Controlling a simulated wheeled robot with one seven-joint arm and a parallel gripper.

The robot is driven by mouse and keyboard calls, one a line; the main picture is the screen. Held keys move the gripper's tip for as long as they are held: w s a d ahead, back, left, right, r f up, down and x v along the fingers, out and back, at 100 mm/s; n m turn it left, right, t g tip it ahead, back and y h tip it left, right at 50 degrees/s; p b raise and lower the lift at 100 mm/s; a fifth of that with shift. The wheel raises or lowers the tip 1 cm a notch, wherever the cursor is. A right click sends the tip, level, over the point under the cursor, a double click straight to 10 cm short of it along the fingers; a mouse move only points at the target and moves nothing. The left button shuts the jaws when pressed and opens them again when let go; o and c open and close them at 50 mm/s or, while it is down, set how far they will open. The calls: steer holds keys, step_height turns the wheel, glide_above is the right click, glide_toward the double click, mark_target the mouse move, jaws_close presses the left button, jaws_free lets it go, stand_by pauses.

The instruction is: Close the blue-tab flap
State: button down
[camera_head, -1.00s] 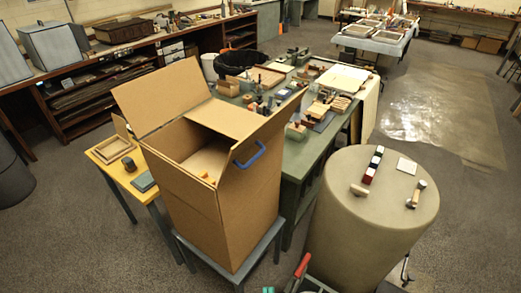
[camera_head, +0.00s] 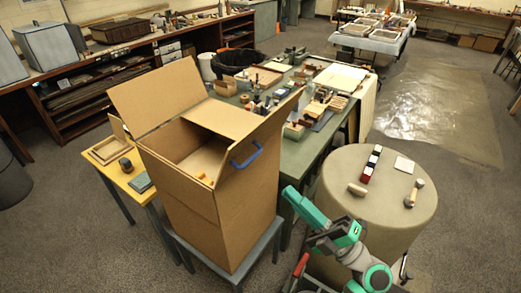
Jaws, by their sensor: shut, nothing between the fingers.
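A tall open cardboard box (camera_head: 238,224) stands on a grey stool. Its right flap (camera_head: 262,131) bears the blue tab (camera_head: 246,154), a loop on its outer face. This flap stands up and leans outward to the right. The large left flap (camera_head: 158,97) also stands up, and the far flap (camera_head: 220,118) lies roughly level. A small orange thing shows inside the near wall. My teal and dark grey arm rises from the bottom right. Its end, my gripper (camera_head: 291,194), looks shut and empty, right of and below the blue tab, apart from the flap.
A round drum-like table (camera_head: 345,205) at the right bears several small tools. A green workbench (camera_head: 296,160) full of items stands behind the box. A small yellow table (camera_head: 128,182) with trays is at the left. Open floor (camera_head: 72,228) lies at the front left.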

mark_target(249, 141)
steer(key=shift+n+g+h, duration=0.5)
steer(key=shift+g, duration=0.1)
steer(key=w+a+r, duration=0.2)
steer(key=w, duration=0.1)
steer(key=w+a+r, duration=0.2)
steer(key=w+a, duration=0.1)
steer(key=w+a+r, duration=0.2)
steer(key=w, duration=0.1)
steer(key=shift+w+a+r, duration=0.2)
steer(key=shift+a+r, duration=0.15)
steer(key=shift+w, duration=0.1)
